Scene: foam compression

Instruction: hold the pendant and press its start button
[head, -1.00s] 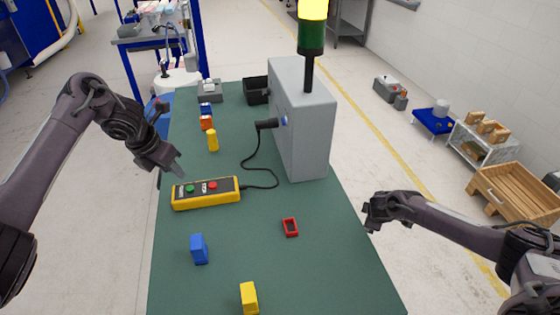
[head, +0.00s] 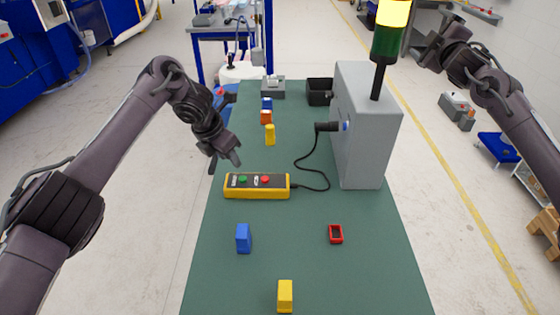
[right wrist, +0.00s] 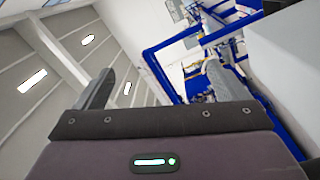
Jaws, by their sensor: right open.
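The pendant (head: 257,193) is a yellow box with a dark face, lying flat on the green table. It has a green button (head: 242,180) on its left part and a red button (head: 265,180) right of the middle. A black cable (head: 312,168) runs from its right end to a grey cabinet. My left gripper (head: 226,164) is just behind and above the pendant's left end, fingers apart, empty and seemingly not touching it. My right gripper (head: 430,52) is raised high at the upper right, beyond the cabinet. Its parted, empty fingers show in the right wrist view (right wrist: 165,80).
Blue (head: 243,239) and yellow (head: 285,296) blocks and a red frame (head: 336,234) lie nearer. More small blocks (head: 266,117) and a black bin (head: 319,91) are farther back.

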